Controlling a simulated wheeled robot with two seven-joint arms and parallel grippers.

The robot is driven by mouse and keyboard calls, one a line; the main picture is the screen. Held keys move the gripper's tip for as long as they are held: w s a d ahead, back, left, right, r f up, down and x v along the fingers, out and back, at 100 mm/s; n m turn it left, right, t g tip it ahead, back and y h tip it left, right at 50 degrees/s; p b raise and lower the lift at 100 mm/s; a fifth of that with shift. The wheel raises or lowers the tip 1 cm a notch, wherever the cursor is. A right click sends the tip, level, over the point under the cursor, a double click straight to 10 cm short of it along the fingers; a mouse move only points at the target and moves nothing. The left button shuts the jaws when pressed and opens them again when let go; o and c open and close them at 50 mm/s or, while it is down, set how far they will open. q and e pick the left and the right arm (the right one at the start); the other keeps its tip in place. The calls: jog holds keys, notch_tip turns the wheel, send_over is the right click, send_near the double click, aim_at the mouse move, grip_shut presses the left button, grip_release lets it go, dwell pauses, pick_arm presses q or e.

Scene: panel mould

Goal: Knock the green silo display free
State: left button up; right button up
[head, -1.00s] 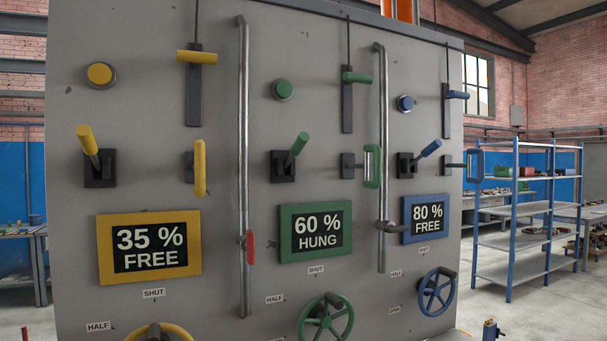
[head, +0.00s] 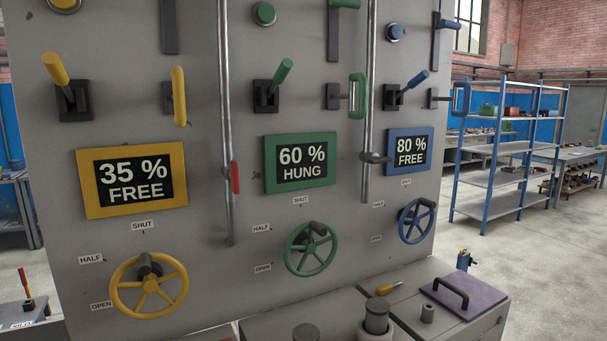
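The green silo display (head: 300,162) is a green-framed screen in the middle of the grey panel (head: 235,110). It reads "60 % HUNG". Above it are a green lever (head: 281,74) tilted up to the right, a green button (head: 264,14), a green loop handle (head: 357,95) and a green T-shaped handle (head: 344,3), cut off at the top. A green handwheel (head: 311,250) is below it, beside SHUT, HALF and OPEN labels. The yellow display (head: 135,180) reads "35 % FREE" and the blue display (head: 409,151) reads "80 % FREE". Neither of my grippers is in view.
Metal pipes run down the panel; one has a red handle (head: 235,177). Below the panel is a grey bench (head: 290,318) with a purple pad (head: 463,298) with a black handle, a yellow-handled tool (head: 387,288) and cylinders. A blue shelf (head: 505,180) stands at right. Floor there is clear.

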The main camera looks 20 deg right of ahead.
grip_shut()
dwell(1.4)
